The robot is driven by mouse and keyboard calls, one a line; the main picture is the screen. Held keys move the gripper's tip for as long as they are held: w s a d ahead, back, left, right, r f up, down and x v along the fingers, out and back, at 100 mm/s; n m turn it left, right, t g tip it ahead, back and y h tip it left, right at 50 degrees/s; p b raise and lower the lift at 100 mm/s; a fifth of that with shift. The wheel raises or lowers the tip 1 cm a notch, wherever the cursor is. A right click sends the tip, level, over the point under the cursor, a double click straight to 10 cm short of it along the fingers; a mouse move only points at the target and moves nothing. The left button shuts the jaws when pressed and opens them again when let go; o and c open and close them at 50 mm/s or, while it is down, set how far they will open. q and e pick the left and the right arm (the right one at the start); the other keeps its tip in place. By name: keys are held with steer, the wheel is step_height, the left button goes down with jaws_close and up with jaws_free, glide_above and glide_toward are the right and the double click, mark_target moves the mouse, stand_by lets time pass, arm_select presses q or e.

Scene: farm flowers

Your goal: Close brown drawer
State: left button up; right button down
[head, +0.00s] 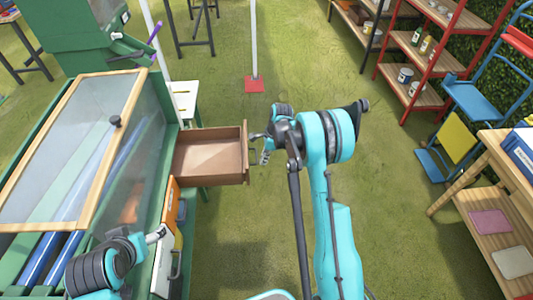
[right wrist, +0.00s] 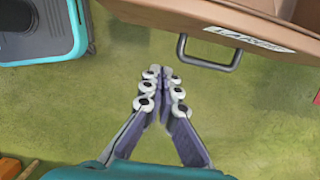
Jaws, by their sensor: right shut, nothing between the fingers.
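The brown drawer (head: 210,163) is pulled out to the right from the green cabinet and looks empty inside. Its front panel carries a dark handle (right wrist: 210,65) and a white label in the right wrist view. My right gripper (head: 262,150) is just outside the drawer front, near the handle. In the right wrist view its fingertips (right wrist: 161,82) are together and empty, to the left of and below the handle, and appear apart from it. My left gripper (head: 155,234) is at the lower left, beside the green cabinet; its finger state is unclear.
The green cabinet (head: 150,150) has a glass lid with a wooden frame (head: 75,140). Red-framed shelves (head: 430,60), a blue step chair (head: 475,105) and a wooden table (head: 480,190) stand at the right. Grass between them is clear.

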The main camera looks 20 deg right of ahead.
steer(key=a, duration=0.2)
steer(key=w+a+b, duration=0.1)
steer(key=a, duration=0.1)
steer(key=shift+f, duration=0.35)
steer(key=shift+a, duration=0.15)
steer(key=w+a, duration=0.2)
steer(key=a, duration=0.7)
steer(key=w+a, duration=0.3)
steer(key=a, duration=0.6)
steer(key=w+a, duration=0.3)
steer(key=a, duration=0.6)
steer(key=shift+a, duration=0.4)
steer(key=shift+a, duration=0.1)
steer(key=shift+w, duration=0.1)
